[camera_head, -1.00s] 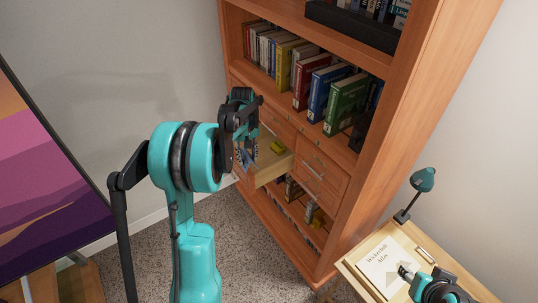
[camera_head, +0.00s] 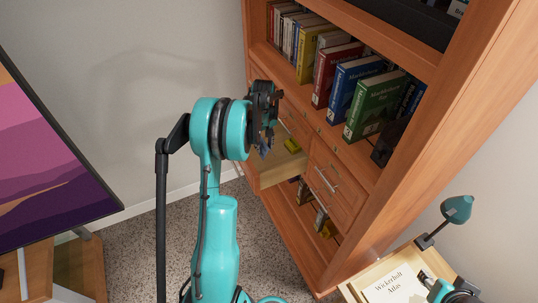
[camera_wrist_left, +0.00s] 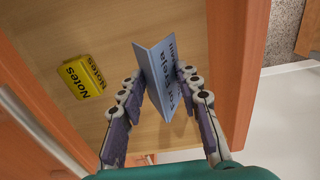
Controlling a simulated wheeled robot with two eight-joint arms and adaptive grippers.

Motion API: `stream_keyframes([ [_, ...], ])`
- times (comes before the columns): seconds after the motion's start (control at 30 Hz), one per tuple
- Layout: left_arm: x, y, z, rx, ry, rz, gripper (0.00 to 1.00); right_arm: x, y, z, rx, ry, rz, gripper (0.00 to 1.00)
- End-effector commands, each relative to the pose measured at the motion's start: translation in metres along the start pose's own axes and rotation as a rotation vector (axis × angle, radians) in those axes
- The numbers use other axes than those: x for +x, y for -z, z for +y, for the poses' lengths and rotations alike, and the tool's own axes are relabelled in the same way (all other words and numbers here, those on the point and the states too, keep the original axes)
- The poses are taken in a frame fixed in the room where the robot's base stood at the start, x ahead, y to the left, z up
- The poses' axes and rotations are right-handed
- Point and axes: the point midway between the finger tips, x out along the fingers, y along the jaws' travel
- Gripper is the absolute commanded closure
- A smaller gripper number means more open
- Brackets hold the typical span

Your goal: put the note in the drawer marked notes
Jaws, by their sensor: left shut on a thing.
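The note, a folded blue-grey card with printed letters (camera_wrist_left: 158,78), is between the fingers of my left gripper (camera_wrist_left: 158,92), which is shut on it. In the head view my left gripper (camera_head: 265,130) is at the open drawer (camera_head: 285,172) of the bookcase, and a bit of the note (camera_head: 265,150) shows below it. The left wrist view shows the note over the drawer's wooden floor (camera_wrist_left: 200,20). A yellow block marked "Notes" (camera_wrist_left: 82,77) lies in this drawer, left of the note. My right gripper (camera_head: 432,283) is at the bottom right, partly cut off; its fingers are unclear.
The wooden bookcase (camera_head: 400,190) holds rows of books above the drawers. A closed drawer (camera_head: 335,180) is right of the open one. A book titled "Wickerbolt Atlas" (camera_head: 395,290) and a teal lamp (camera_head: 457,208) are at the lower right. Speckled carpet (camera_head: 260,240) lies below.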

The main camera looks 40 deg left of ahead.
Motion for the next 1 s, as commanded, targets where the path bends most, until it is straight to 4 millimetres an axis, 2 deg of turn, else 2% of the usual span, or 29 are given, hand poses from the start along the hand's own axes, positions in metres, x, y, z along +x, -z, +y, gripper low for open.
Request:
stream_keyframes([
  [0.4,0.049,0.0,0.0,0.0,0.0,0.0,0.74,0.015,-0.01,0.0,0.0,0.0,0.0,0.58],
  [0.77,0.053,0.0,0.0,0.001,0.0,0.0,0.74,0.016,-0.011,0.0,0.0,0.0,0.0,0.58],
  [0.8,0.052,0.0,0.0,0.001,0.0,0.0,0.56,0.015,-0.011,0.0,0.0,0.0,0.0,0.58],
  [0.83,0.052,0.0,0.0,0.001,0.0,0.0,0.48,0.015,-0.011,0.0,0.0,0.0,0.0,0.58],
  [0.87,0.051,0.0,0.0,0.001,0.0,0.0,0.45,0.015,-0.011,0.0,0.0,0.0,0.0,0.58],
  [1.0,0.051,0.0,0.0,0.0,0.0,0.0,0.45,0.015,-0.011,0.0,0.0,0.0,0.0,0.58],
])
